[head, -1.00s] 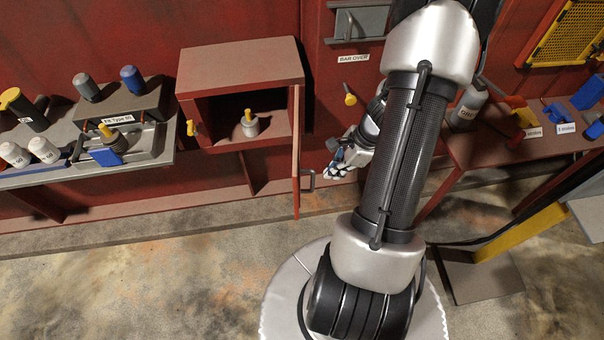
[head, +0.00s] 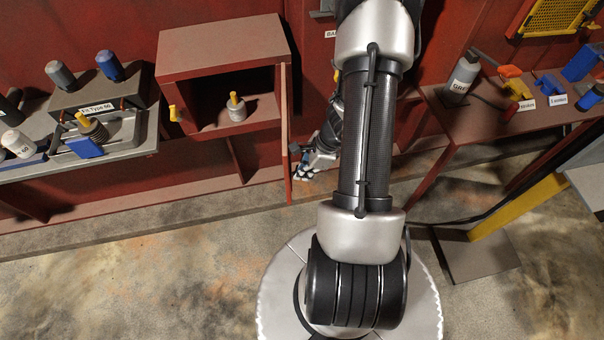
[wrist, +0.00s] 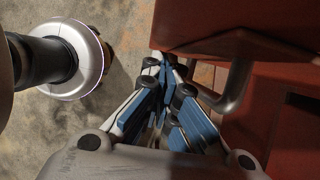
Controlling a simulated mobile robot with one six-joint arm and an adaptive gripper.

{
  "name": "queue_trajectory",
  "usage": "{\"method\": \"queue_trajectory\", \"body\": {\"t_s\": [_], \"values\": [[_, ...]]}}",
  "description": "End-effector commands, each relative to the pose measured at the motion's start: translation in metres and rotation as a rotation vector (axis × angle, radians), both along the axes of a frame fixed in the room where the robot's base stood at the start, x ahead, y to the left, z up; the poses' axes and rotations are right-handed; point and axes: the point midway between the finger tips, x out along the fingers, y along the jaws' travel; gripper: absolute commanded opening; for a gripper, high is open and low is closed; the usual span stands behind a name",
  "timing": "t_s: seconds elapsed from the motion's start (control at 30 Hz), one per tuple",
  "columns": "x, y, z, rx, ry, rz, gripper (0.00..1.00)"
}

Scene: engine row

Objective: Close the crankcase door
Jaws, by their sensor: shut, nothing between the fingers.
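The crankcase is a red box (head: 222,42) on the back wall with its front open. Its door (head: 286,125) stands swung out at the right side, seen nearly edge-on in the head view. My gripper (head: 300,172) is shut and empty, just right of the door's lower free part. In the wrist view, the closed blue-padded fingers (wrist: 168,68) are beside the dark bar handle (wrist: 238,78) and the red door (wrist: 240,18). I cannot tell whether they touch the door. A yellow-topped grey part (head: 236,107) stands inside the box.
A yellow knob (head: 174,114) sits at the box's left edge. A bench with tools and bottles (head: 110,140) is on the left. Another red bench (head: 465,125) with a grey bottle (head: 462,76) is on the right. The floor in front is clear.

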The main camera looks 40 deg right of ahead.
Motion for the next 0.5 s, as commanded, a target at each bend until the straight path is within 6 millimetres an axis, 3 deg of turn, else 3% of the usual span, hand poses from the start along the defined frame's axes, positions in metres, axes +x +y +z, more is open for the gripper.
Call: {"method": "queue_trajectory", "body": {"t_s": [0.5], "values": [[0.0047,0.0054,-0.0001,0.0,0.0,-0.003,0.0]]}}
